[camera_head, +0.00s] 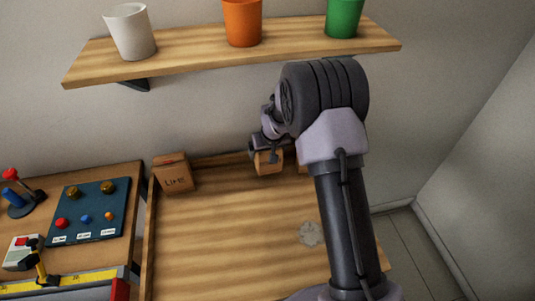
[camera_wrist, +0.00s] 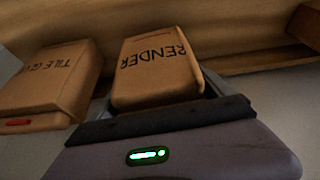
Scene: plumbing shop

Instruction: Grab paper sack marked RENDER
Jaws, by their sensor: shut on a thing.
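In the head view the sack (camera_head: 268,163) is at the back of the wooden table, by the rear ledge, partly hidden by my gripper (camera_head: 266,152) and arm. I cannot tell whether the sack still touches the table.
A sack marked TILE G (camera_wrist: 52,85) stands close beside it in the wrist view. A LIME sack (camera_head: 174,174) is at the table's back left. A shelf (camera_head: 190,62) with three cups hangs above. A grey patch (camera_head: 310,233) marks the otherwise clear tabletop (camera_head: 225,235).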

